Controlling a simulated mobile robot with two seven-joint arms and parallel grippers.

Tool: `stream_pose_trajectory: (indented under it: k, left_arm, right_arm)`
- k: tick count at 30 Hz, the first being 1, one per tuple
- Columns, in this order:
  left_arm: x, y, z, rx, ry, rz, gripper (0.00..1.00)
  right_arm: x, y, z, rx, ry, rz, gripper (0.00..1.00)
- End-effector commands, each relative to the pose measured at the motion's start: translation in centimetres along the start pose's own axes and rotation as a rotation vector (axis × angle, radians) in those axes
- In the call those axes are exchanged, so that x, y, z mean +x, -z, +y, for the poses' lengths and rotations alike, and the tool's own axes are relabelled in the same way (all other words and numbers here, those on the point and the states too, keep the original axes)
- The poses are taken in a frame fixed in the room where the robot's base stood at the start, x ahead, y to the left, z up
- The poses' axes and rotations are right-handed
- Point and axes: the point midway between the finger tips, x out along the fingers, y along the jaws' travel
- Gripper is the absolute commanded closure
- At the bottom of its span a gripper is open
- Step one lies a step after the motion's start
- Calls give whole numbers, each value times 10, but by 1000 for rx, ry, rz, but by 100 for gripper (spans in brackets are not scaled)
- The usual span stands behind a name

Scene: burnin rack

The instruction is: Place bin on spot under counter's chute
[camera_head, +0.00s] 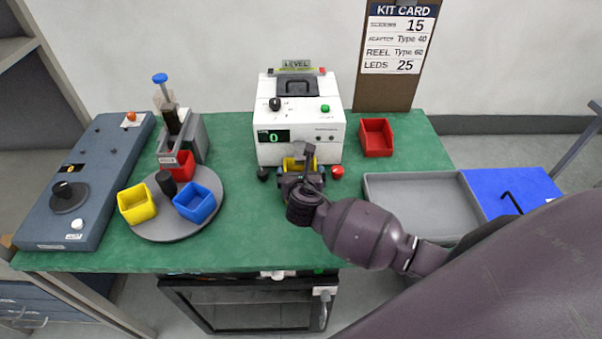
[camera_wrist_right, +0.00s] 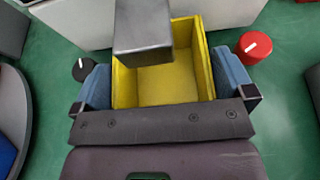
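The white counter (camera_head: 300,128) stands at the back of the green table, its display reading 0. A yellow bin (camera_head: 293,163) is at the foot of its front, mostly hidden by my right gripper (camera_head: 300,175) in the head view. In the right wrist view the open-topped, empty yellow bin (camera_wrist_right: 168,84) sits between the two blue finger pads, which press against its sides. A dark grey block (camera_wrist_right: 143,28), which looks like the chute, overhangs the bin's far part. I cannot tell whether the bin touches the table. My left gripper is not in view.
A black knob (camera_wrist_right: 82,68) and a red knob (camera_wrist_right: 253,46) flank the bin. A turntable (camera_head: 160,228) with yellow, blue and red bins is at left. A red bin (camera_head: 376,137) stands right of the counter; a grey tray (camera_head: 410,184) is at right.

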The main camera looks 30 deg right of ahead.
Motion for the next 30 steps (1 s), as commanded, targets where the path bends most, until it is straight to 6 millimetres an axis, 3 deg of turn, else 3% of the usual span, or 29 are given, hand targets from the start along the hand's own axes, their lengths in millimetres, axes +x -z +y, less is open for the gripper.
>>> stream_pose_trajectory:
  k: [11,24,30]
  left_arm:
    - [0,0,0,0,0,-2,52]
    - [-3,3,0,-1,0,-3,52]
    - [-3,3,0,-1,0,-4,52]
  right_arm:
    - [-9,-2,0,0,0,1,0]
    - [-89,-2,0,2,-1,0,0]
    - [-113,-2,0,1,-2,-1,0]
